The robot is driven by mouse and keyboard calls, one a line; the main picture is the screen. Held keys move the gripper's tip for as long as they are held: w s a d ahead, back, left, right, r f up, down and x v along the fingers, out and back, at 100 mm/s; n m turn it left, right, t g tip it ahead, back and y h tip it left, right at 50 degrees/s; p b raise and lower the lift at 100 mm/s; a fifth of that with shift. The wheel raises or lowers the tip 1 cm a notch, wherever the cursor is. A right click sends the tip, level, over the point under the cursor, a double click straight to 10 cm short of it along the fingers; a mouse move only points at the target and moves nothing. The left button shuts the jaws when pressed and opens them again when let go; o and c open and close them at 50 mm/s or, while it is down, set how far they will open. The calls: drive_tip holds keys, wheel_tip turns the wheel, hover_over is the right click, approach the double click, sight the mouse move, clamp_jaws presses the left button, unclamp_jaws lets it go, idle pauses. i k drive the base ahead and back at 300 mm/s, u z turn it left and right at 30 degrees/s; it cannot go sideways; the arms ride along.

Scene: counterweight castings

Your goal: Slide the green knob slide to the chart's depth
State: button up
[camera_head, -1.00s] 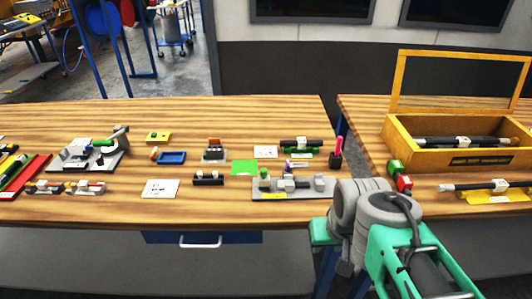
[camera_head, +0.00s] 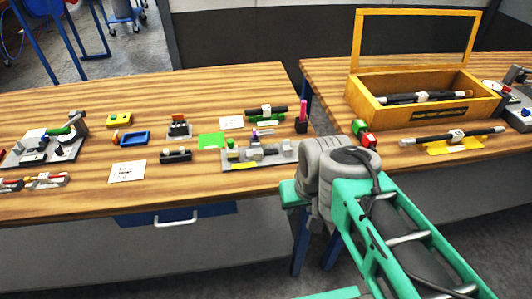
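A grey fixture (camera_head: 276,158) lies near the front right of the left wooden table. A small green knob (camera_head: 231,143) stands at its left end, above a yellow label. The fixture's slide position is too small to read. A white card with dark marks (camera_head: 127,171) lies to the left, and another white card (camera_head: 231,122) lies behind the fixture; I cannot tell which is the chart. My green and grey arm reaches in from the lower right, its grey joint in front of the table edge. My gripper's fingers do not show.
A black clamp piece (camera_head: 176,156), a blue tray (camera_head: 134,138) and a green mat (camera_head: 211,141) lie left of the fixture. A pink-topped holder (camera_head: 302,118) stands behind its right end. A yellow open box (camera_head: 420,101) sits on the right table, past a gap.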

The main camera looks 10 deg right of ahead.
sight(232, 154)
drive_tip(key=u, duration=0.25)
drive_tip(key=k, duration=0.35)
drive_tip(key=u, duration=1.2)
drive_tip(key=i, duration=0.75)
drive_tip(key=z, duration=0.3)
